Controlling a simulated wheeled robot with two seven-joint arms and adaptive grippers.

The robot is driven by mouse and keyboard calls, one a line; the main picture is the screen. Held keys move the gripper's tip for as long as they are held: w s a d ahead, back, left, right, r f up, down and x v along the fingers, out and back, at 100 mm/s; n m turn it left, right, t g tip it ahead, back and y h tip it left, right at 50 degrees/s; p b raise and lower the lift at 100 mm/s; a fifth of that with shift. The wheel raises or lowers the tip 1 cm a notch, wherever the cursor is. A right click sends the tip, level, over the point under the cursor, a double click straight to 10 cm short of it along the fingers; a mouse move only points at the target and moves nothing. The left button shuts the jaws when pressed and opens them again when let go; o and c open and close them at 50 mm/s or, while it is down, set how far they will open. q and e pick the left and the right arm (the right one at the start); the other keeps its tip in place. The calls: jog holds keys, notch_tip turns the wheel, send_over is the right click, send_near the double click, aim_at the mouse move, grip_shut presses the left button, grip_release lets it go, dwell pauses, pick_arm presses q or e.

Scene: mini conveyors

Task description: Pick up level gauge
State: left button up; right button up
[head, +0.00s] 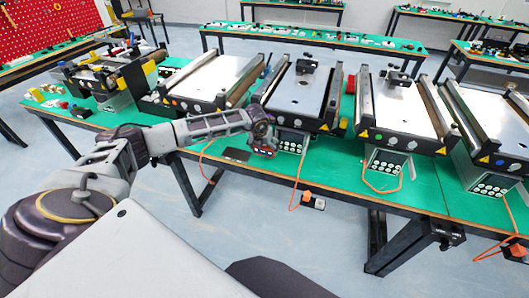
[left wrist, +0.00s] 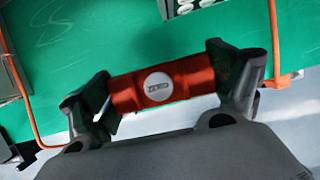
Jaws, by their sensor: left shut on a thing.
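The level gauge is a short red cylinder with a round pale label. In the left wrist view, the level gauge (left wrist: 190,77) lies crosswise between both fingers of my left gripper (left wrist: 163,86). The fingers are shut on its two ends. The gauge is small and mostly hidden there. My right gripper is in neither view.
The green table (head: 335,175) carries several mini conveyors, including one behind my gripper (head: 300,92). A dark flat plate (head: 236,155) lies left of the gripper. Orange cables (head: 297,182) hang over the front edge. Floor is open in front.

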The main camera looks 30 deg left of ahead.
pick_arm(q)
jog(key=shift+r+b, duration=0.35)
jog(key=shift+r, duration=2.65)
